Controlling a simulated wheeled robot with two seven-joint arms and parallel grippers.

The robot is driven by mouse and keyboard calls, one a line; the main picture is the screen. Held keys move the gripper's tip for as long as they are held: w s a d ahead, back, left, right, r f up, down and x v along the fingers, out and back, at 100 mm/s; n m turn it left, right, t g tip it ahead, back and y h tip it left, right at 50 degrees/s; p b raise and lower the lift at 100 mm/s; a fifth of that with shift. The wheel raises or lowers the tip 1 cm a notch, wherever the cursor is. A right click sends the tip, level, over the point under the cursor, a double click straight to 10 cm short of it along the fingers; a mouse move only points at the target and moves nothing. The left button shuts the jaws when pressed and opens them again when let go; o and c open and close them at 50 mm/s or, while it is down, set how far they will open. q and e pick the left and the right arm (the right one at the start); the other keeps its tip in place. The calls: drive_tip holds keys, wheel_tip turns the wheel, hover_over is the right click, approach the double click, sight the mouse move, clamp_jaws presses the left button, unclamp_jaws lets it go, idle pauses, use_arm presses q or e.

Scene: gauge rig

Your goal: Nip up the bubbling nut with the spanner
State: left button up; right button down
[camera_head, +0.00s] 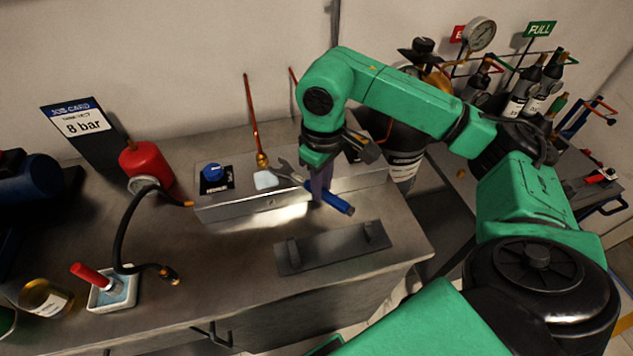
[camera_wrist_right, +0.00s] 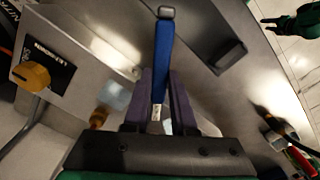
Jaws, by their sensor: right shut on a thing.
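The spanner has a blue handle (camera_head: 337,202) and a grey open-jaw head (camera_head: 284,169). My right gripper (camera_head: 320,190) is shut on it above the grey manifold box, and the handle sticks out to the lower right. In the right wrist view the blue handle (camera_wrist_right: 162,60) lies between the gripper fingers (camera_wrist_right: 160,100). A brass nut (camera_head: 262,160) sits at the foot of a copper pipe, with a pale foamy patch (camera_head: 266,180) just below it. The spanner head is close to the nut's right side; I cannot tell if they touch.
The box (camera_head: 240,208) carries a blue knob (camera_head: 212,171). A flat plate with two upright pegs (camera_head: 330,248) lies in front. Left are a red canister (camera_head: 147,165), a black hose (camera_head: 122,230), a white dish with a red-handled brush (camera_head: 112,290) and an "8 bar" card (camera_head: 82,124).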

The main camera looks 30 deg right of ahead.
drive_tip(key=shift+r+p, duration=1.45)
drive_tip(key=shift+r, duration=0.9)
drive_tip(key=shift+f, duration=0.1)
